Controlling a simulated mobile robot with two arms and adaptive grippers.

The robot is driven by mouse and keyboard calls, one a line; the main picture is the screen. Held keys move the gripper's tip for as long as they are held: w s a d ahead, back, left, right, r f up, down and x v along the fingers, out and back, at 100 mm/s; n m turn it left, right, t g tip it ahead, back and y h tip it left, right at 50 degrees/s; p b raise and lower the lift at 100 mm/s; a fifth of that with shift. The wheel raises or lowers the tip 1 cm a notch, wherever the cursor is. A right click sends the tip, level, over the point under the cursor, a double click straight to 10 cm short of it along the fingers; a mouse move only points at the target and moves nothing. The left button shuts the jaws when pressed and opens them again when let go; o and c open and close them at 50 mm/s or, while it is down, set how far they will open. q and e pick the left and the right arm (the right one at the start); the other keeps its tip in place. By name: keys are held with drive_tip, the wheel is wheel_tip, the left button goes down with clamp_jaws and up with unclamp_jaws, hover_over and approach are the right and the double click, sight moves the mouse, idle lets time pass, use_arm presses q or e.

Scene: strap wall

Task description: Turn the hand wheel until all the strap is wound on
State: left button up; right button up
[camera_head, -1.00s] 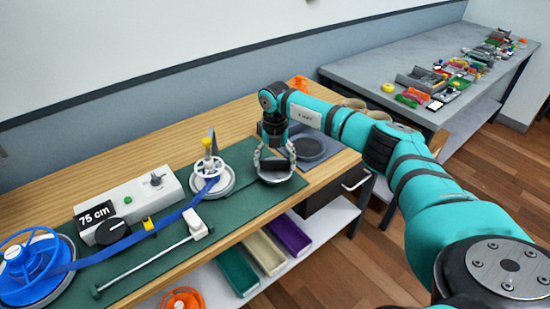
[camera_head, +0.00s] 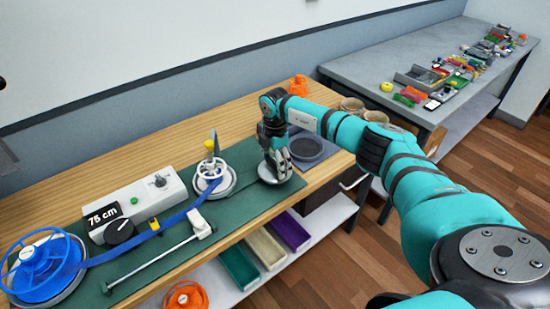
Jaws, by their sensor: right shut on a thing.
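My right gripper (camera_head: 277,173) is shut on a part at the round grey hand wheel (camera_head: 290,178) on the green mat; its fingers hide the exact grip. To its left is a small white reel (camera_head: 212,184) with a yellow top. A blue strap (camera_head: 178,217) runs from this reel to the large blue reel (camera_head: 42,268) at the far left. Blue strap still shows between the two reels. A display (camera_head: 103,215) on a white box reads 75 cm. My left gripper is not in view.
The green mat (camera_head: 140,270) lies on the wooden bench (camera_head: 160,145). A dark round dish (camera_head: 306,148) is right of the gripper. Coloured bins (camera_head: 265,250) sit on a shelf below. A grey table (camera_head: 400,65) with many small parts stands behind.

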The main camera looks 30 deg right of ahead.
drive_tip(key=m+p, duration=0.2)
drive_tip(key=m, duration=0.1)
drive_tip(key=shift+r+m, duration=0.15)
drive_tip(key=shift+m, duration=0.25)
drive_tip(key=m+p, duration=0.2)
drive_tip(key=m, duration=0.1)
drive_tip(key=shift+m+p, duration=0.3)
drive_tip(key=m+p, duration=0.3)
drive_tip(key=m, duration=0.1)
drive_tip(key=shift+m+p, duration=0.9)
drive_tip(key=shift+m, duration=0.5)
drive_tip(key=shift+f, duration=0.2)
drive_tip(key=o, duration=1)
